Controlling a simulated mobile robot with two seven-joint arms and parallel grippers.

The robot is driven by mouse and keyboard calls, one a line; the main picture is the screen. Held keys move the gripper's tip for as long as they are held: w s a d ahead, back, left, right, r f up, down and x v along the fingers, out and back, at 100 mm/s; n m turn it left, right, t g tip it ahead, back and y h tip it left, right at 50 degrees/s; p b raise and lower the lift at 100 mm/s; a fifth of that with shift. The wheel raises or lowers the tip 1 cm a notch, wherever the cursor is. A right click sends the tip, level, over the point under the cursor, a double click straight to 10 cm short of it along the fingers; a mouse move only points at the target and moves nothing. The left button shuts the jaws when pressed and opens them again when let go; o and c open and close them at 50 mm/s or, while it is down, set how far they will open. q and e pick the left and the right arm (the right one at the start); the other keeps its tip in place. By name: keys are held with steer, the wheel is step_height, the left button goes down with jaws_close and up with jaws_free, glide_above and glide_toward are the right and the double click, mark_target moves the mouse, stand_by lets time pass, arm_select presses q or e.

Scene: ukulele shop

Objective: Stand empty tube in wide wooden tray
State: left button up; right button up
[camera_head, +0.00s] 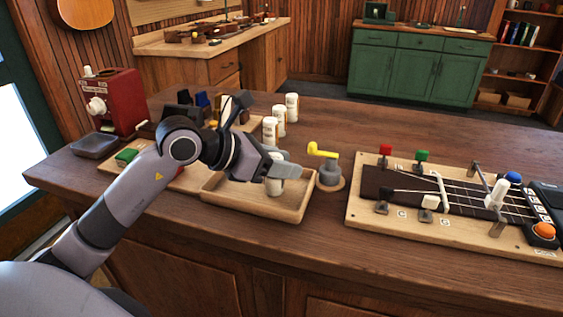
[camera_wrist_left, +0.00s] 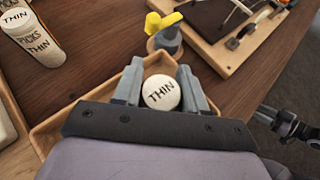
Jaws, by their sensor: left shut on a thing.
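The wide wooden tray (camera_head: 292,212) sits near the front edge of the counter, and its rim also shows in the left wrist view (camera_wrist_left: 42,134). My left gripper (camera_head: 279,174) is over the tray and shut on a white tube. The tube (camera_head: 274,188) is upright inside the tray's outline; its lid reads THIN in the left wrist view (camera_wrist_left: 161,93). I cannot tell whether its base touches the tray floor or whether it is empty. Other white tubes (camera_head: 270,131) stand behind the tray, marked PICKS THIN in the left wrist view (camera_wrist_left: 32,36).
A grey post with a yellow handle (camera_head: 329,172) stands close to the tray's right side. A wooden board with a fretboard and strings (camera_head: 450,200) lies further right. A red machine (camera_head: 112,101) and a dark dish (camera_head: 95,145) are at the left.

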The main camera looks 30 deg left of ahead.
arm_select(q)
steer(key=shift+f, duration=0.2)
steer(key=o, duration=1)
steer(key=shift+r, duration=0.1)
steer(key=shift+o, duration=0.2)
steer(key=shift+r, duration=0.1)
steer(key=shift+r, duration=0.1)
steer(key=b+v, duration=0.2)
steer(key=v, duration=0.9)
steer(key=shift+s+a+b, duration=0.25)
steer(key=shift+s+b, duration=0.05)
steer(key=shift+s, duration=0.05)
steer(key=shift+r, duration=0.1)
